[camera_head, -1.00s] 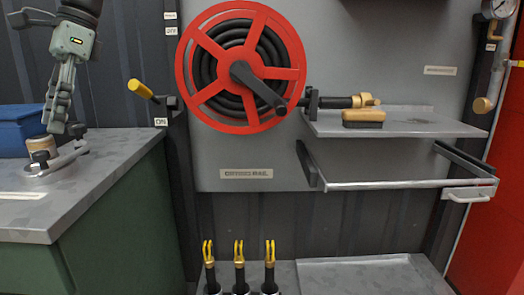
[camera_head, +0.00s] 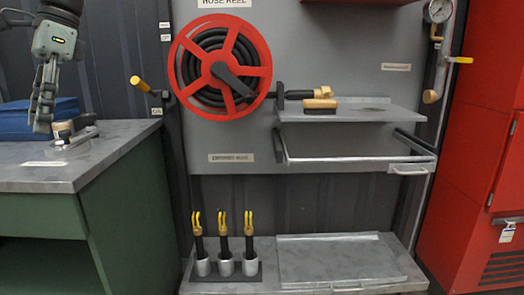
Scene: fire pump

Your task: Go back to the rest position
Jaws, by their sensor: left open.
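My left gripper (camera_head: 46,100) is in the upper left of the head view, with its fingers pointing down. It is open and empty. It hangs above the left end of the grey worktop (camera_head: 105,150), in front of a blue box (camera_head: 15,122). A metal fitting with a tan cap (camera_head: 64,132) lies on the worktop just right of and below the fingertips. The gripper looks apart from it. My right gripper is not in view.
A red hose reel (camera_head: 262,50) hangs on the grey wall panel. Several yellow-tipped nozzles (camera_head: 223,240) stand in a low rack. A red cabinet (camera_head: 480,140) stands at right.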

